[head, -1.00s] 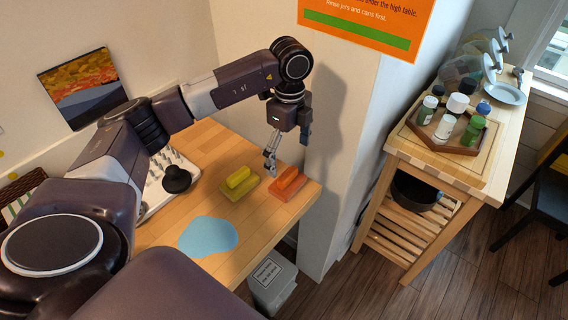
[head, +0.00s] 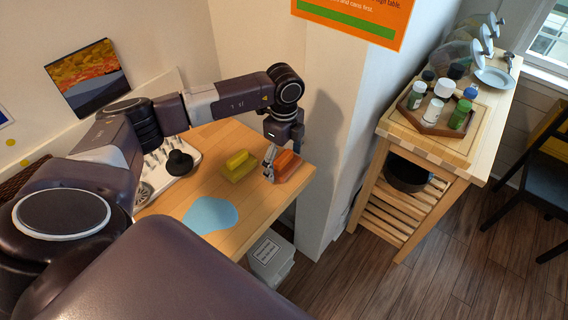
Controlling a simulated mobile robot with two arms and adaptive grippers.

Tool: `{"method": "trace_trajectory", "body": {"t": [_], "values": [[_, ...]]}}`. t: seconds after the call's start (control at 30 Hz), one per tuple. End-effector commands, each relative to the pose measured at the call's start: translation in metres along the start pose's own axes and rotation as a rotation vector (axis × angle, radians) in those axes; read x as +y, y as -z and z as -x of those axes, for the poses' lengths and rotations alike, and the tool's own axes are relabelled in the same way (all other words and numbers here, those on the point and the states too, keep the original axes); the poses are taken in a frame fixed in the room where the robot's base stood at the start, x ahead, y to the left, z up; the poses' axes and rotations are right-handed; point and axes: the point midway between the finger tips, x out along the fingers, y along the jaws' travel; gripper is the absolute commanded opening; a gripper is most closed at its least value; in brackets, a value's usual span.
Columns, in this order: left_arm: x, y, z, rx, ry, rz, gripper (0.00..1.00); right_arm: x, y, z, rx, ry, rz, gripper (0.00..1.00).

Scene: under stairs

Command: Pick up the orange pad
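The orange pad (head: 290,168) lies on the wooden table near its right corner, with a raised orange block on top as a handle. My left gripper (head: 270,167) is down at the pad's left side, pointing downward. A finger shows right against or just in front of the raised block; the picture does not show whether it touches. The far side of the grip is hidden, so I cannot tell whether it is open or shut. The pad looks flat on the table. My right gripper is not in view.
A similar yellow pad (head: 238,167) lies just left of the gripper. A wall corner stands close right. A wooden cart (head: 440,150) holds jars.

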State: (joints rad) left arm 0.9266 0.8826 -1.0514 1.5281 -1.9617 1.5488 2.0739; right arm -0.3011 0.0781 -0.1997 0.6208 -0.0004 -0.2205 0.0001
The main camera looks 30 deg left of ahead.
Motion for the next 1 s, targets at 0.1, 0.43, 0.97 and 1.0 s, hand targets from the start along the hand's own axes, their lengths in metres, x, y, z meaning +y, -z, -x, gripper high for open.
{"method": "trace_trajectory", "body": {"t": [0.1, 0.43, 0.97, 1.0], "values": [[0.000, 0.000, 0.000, 0.000, 0.000, 0.000, 0.69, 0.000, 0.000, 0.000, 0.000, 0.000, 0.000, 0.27], [0.000, 0.000, 0.001, 0.000, 0.001, 0.000, 0.48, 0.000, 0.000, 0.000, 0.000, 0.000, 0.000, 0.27], [-0.002, 0.000, 0.056, 0.001, 0.009, -0.001, 0.48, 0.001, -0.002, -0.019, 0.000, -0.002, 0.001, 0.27], [-0.003, 0.000, 0.067, 0.000, 0.009, 0.000, 0.48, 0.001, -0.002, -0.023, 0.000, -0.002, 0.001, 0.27]]}}
